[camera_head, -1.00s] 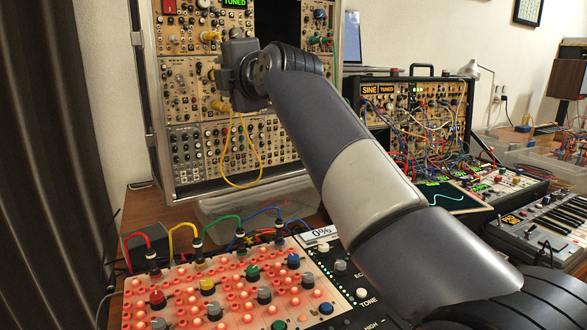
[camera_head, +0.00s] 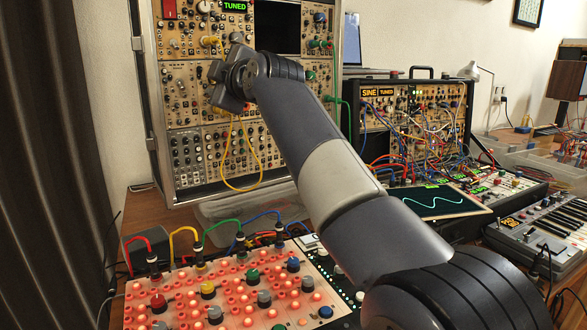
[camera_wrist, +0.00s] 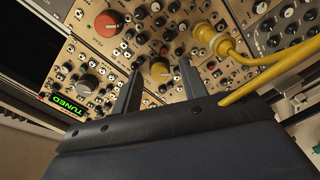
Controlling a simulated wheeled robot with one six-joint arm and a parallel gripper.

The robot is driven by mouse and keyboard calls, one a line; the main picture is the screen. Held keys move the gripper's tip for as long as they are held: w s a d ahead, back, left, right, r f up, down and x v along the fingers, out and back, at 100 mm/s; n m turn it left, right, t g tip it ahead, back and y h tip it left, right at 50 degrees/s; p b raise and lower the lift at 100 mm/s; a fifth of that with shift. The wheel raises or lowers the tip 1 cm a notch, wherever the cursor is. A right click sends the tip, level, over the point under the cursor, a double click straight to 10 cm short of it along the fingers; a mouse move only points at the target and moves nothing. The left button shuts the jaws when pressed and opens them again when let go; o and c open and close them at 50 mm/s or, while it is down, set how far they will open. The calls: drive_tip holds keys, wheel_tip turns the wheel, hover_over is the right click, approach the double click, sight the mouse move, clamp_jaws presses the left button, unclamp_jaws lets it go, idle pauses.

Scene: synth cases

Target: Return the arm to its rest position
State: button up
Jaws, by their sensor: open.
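My gripper (camera_head: 217,88) is in front of the tall synth rack (camera_head: 185,100), in its middle-left part. In the wrist view, my gripper (camera_wrist: 160,67) has its two dark fingers apart with nothing held between them. My grey and white arm (camera_head: 340,185) reaches from the lower right up to the rack. It hides part of the rack and of the table.
A yellow cable (camera_head: 224,170) hangs in a loop below my gripper; its plug (camera_wrist: 222,45) shows right of the fingers. A lit panel with knobs (camera_head: 185,285) stands at the front left. A patched black case (camera_head: 417,90) and a keyboard (camera_head: 545,225) stand to the right.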

drive_tip(key=m, duration=0.6)
drive_tip(key=shift+m, duration=0.4)
drive_tip(key=m+p, duration=0.1)
drive_tip(key=m, duration=0.5)
drive_tip(key=shift+w+y, duration=0.1)
drive_tip(key=shift+y, duration=0.2)
drive_tip(key=shift+d, duration=0.2)
